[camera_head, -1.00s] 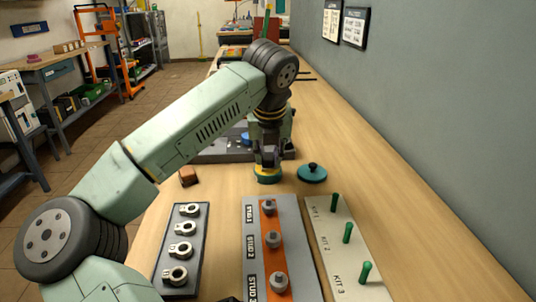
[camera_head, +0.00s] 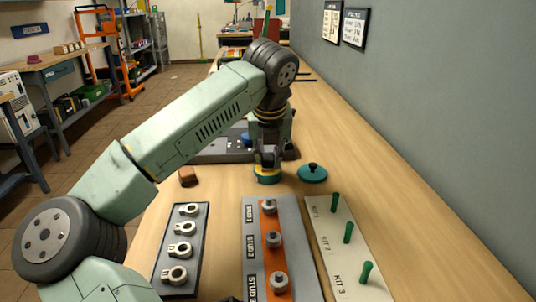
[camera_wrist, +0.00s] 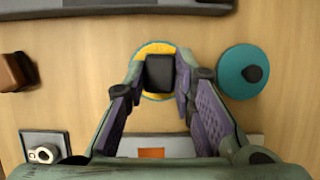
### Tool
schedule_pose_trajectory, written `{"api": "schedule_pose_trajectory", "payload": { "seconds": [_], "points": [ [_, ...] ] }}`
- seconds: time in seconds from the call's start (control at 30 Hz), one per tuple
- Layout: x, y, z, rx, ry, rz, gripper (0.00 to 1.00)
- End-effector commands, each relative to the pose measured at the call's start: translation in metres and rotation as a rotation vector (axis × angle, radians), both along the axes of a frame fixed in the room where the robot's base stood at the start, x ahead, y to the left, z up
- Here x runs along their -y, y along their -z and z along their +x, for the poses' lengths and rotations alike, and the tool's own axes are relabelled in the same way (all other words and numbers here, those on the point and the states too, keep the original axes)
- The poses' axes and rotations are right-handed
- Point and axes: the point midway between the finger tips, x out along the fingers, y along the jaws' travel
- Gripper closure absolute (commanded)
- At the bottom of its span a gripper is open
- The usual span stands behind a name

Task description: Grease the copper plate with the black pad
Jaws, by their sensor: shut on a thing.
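The black pad (camera_wrist: 159,73) is between my gripper's fingertips (camera_wrist: 158,82) in the wrist view. It is over the yellow grease in an open round teal tin (camera_wrist: 146,98). Whether the pad touches the grease I cannot tell. In the head view my gripper (camera_head: 267,160) is directly above the tin (camera_head: 267,179). The copper plate (camera_head: 269,253) is the long orange strip on a grey base, with several metal studs along it. Part of an orange surface (camera_wrist: 151,153) also shows at the bottom of the wrist view.
A teal lid (camera_head: 313,174) with a black knob lies right of the tin. A brown block (camera_head: 187,176) is to the left. A dark tray (camera_head: 205,210) of metal lugs and a white kit board (camera_head: 325,238) with green-handled pegs flank the copper plate. Bare bench separates these from the tin.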

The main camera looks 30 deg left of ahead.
Motion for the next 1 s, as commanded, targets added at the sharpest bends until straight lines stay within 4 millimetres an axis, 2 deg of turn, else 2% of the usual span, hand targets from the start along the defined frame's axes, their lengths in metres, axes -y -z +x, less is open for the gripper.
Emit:
{"api": "schedule_pose_trajectory", "payload": {
  "seconds": [0.37,1.0],
  "points": [
    [0.000,0.000,-0.001,-0.007,0.000,-0.002,0.99],
    [0.000,-0.053,0.000,-0.002,0.000,0.001,0.99]
  ]
}}
